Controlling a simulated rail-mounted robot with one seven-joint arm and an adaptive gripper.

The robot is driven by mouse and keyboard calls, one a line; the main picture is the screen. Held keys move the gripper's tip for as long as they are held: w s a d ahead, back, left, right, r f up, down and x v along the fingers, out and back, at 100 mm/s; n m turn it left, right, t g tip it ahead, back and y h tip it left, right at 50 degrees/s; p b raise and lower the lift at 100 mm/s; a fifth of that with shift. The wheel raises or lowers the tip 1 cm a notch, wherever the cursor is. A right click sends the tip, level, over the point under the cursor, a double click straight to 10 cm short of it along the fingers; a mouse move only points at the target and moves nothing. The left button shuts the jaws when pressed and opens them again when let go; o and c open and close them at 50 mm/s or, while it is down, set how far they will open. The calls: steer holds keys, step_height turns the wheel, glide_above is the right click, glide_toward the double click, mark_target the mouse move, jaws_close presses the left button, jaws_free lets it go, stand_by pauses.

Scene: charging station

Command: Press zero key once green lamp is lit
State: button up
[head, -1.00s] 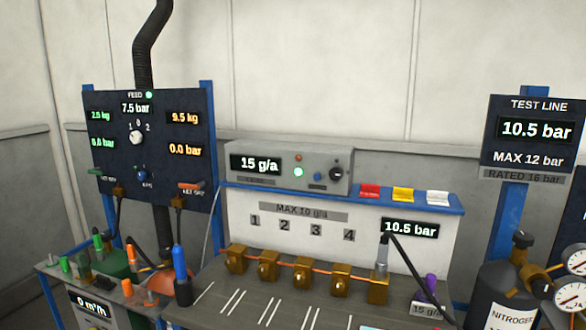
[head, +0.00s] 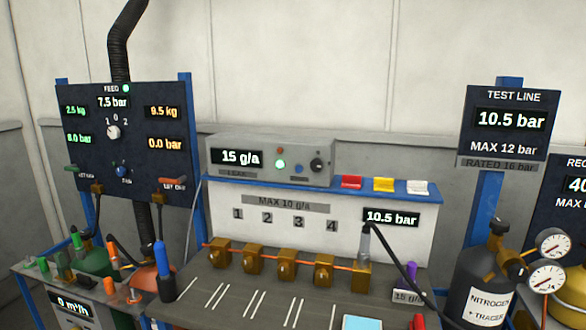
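A grey instrument box (head: 270,148) stands on the blue shelf in the middle and reads 15 g/a. Another green lamp (head: 126,88) glows beside FEED on the dark left panel. My gripper is not in view.
The dark left panel (head: 95,130) carries a dial, a blue button and readouts. Brass fittings (head: 252,260) line the bench (head: 190,290). Red, yellow and white tags (head: 383,185) sit on the shelf. A nitrogen cylinder (head: 485,285) with gauges stands at right.

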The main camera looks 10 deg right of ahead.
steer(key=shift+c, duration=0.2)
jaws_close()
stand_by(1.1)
